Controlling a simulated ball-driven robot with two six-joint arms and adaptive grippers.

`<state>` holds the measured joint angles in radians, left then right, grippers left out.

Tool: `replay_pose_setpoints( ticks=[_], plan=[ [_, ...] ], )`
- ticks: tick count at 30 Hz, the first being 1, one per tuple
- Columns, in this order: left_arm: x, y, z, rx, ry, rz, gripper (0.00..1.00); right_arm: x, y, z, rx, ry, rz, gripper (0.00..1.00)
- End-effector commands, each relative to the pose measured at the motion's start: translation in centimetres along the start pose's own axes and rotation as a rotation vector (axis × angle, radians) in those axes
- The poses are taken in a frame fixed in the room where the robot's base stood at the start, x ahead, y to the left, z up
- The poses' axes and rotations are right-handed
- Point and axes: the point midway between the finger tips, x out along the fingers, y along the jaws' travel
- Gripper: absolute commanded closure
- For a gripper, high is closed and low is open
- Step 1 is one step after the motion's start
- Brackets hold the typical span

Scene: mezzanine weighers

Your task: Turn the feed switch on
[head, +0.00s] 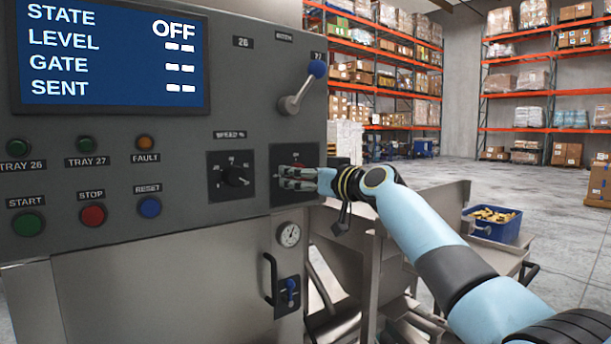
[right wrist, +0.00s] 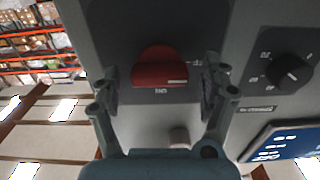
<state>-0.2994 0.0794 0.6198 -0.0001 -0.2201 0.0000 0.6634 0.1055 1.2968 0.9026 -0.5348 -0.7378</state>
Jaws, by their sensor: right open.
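The red feed switch (right wrist: 160,68) is a rotary knob on a dark plate (head: 283,152) of the grey panel. In the head view my right gripper (head: 284,178) mostly covers the knob. In the right wrist view the knob sits between the two open fingers, with a visible gap on each side. A white mark shows on the knob's right part, and a small label lies below it in that view. The display (head: 112,112) reads STATE OFF, with dashes for level, gate and sent. My left gripper is not in view.
The speed dial (head: 235,177) is just left of the switch, and a blue-knobbed lever (head: 303,88) is above it. A blue bin (head: 492,226) stands at right, with open floor beyond.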

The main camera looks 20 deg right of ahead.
Motion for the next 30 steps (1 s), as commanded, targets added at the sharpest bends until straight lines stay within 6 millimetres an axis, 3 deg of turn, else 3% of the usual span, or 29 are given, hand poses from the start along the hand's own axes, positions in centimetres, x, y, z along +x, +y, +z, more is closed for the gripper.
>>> replay_pose_setpoints(
  ticks=[4, 17, 30],
  plan=[
    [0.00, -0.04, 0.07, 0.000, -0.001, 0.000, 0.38, -0.02, 0.00, 0.01, 0.000, 0.000, 0.000, 0.21],
    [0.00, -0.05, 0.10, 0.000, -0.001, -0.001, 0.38, -0.05, 0.02, 0.02, 0.000, 0.000, 0.000, 0.77],
    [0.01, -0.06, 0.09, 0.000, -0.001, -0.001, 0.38, -0.06, 0.04, 0.05, 0.100, -0.001, 0.000, 0.78]
  ],
)
